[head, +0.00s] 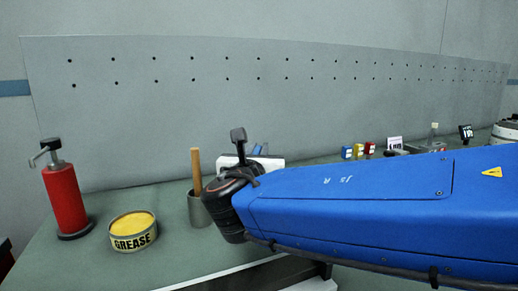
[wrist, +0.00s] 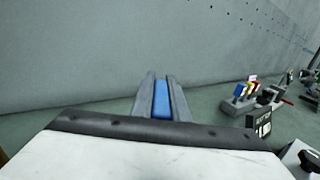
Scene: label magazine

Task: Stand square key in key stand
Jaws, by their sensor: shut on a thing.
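My gripper (wrist: 161,78) is shut on a blue bar (wrist: 161,100), which I take to be the square key. In the wrist view the bar lies lengthwise between the two grey fingers. In the head view my white gripper body (head: 272,162) shows behind my wrist, with a little blue above it; the fingertips are hard to make out. The gripper is over the bench, apart from the coloured blocks on the right. I cannot tell for sure which object is the key stand; a small grey holder (wrist: 232,107) by the coloured blocks in the wrist view may be it.
A red pump bottle (head: 63,200), a grease tin (head: 133,240) and a grey cup (head: 199,210) with a wooden handle stand on the left. Blue, yellow and red blocks (head: 358,150) and a white card (head: 395,143) stand farther right. A perforated panel (head: 200,110) rises behind.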

